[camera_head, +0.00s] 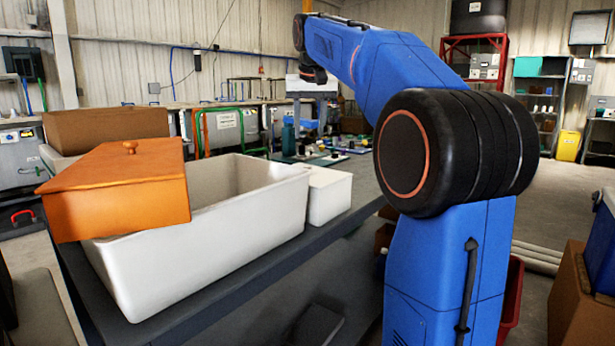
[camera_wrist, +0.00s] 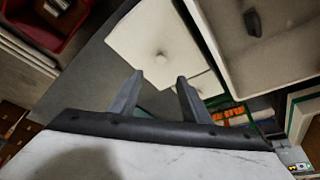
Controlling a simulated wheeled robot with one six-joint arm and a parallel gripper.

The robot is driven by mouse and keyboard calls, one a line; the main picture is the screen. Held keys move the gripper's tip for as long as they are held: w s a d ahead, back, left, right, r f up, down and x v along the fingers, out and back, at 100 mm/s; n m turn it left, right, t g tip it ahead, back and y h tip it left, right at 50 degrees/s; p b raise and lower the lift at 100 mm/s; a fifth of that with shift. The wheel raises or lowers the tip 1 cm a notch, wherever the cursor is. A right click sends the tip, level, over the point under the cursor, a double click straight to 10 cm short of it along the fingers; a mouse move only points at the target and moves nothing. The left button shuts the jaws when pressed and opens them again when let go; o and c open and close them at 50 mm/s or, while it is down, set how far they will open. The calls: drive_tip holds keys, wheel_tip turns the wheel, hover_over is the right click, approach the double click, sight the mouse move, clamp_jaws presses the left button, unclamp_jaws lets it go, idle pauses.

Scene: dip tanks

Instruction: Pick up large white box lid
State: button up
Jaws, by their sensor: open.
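A large white box (camera_head: 205,238) stands on the dark bench in the head view, with its top open at the right. An orange lidded piece (camera_head: 125,195) with a knob covers its left end. A smaller white box (camera_head: 328,196) stands against its far right side. In the wrist view a white lid (camera_wrist: 145,36) with a small knob lies beyond my gripper (camera_wrist: 160,78). Its two fingers are apart and empty, with the knob past their tips. A larger pale box (camera_wrist: 285,62) beside it holds a dark object. I cannot tell which lid is the large box's own.
A brown box (camera_head: 105,128) is behind the orange piece. Small items lie on the bench (camera_head: 355,205) farther back. A red bin (camera_wrist: 45,22) shows at the wrist view's upper left.

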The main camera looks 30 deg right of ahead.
sight(308, 166)
drive_tip(key=x, duration=1.1)
drive_tip(key=shift+f, duration=0.4)
clamp_jaws()
drive_tip(key=shift+r, duration=0.15)
